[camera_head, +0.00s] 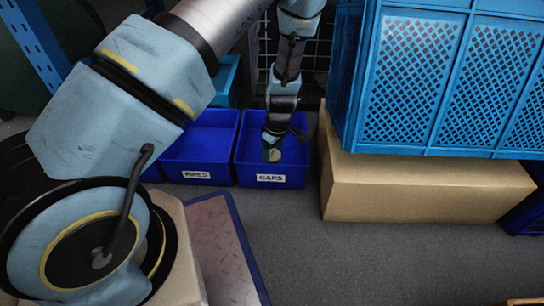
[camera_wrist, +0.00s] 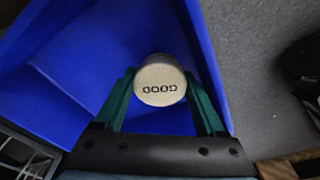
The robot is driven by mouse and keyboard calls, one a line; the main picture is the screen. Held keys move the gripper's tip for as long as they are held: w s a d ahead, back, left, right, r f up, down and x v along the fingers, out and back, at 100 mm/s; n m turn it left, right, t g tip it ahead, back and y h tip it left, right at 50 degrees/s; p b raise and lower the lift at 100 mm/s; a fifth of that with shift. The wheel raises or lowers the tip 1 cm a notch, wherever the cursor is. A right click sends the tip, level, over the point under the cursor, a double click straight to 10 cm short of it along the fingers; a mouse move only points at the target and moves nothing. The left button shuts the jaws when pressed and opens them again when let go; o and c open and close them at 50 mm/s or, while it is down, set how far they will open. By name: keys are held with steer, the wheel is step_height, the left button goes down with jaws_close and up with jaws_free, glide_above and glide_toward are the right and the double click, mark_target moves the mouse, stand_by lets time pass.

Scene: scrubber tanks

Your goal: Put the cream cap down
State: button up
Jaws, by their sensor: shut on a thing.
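The cream cap (camera_wrist: 160,82) is round, with dark letters reading GOOD on its face. In the wrist view my gripper (camera_wrist: 162,88) has its two green fingers on either side of the cap, shut on it. In the head view my gripper (camera_head: 272,148) points down into the blue bin labelled CAPS (camera_head: 270,181), and the cap (camera_head: 274,155) shows as a small pale disc at its tip. The bin's blue walls (camera_wrist: 70,50) surround the cap in the wrist view. I cannot tell whether the cap touches the bin floor.
A second blue bin, labelled PIPES (camera_head: 197,178), stands directly left of the CAPS bin. A cardboard box (camera_head: 420,190) with a blue lattice crate (camera_head: 430,90) on top stands to the right. Grey floor (camera_head: 370,260) is clear in front.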

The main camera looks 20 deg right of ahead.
mark_target(276, 156)
steer(key=shift+f, duration=0.4)
steer(key=shift+f, duration=0.2)
steer(key=o, duration=1.2)
step_height(276, 156, up, 13)
steer(key=s+p, duration=0.1)
steer(key=p, duration=0.6)
steer(key=w+a+r+m+h, duration=0.1)
steer(key=w+a+r+m, duration=0.2)
steer(key=a+r, duration=1.25)
steer(key=s+a+r+m, duration=0.1)
steer(key=a+r, duration=0.2)
steer(key=a, duration=0.1)
steer(key=s+a+r+m, duration=0.2)
steer(key=a+r, duration=0.1)
steer(key=a, duration=0.2)
steer(key=s+a+r+m, duration=0.1)
steer(key=s+a+r, duration=0.1)
steer(key=a, duration=0.3)
steer(key=shift+s+a+r+m, duration=0.2)
steer(key=shift+r+m, duration=0.1)
steer(key=shift+r, duration=0.3)
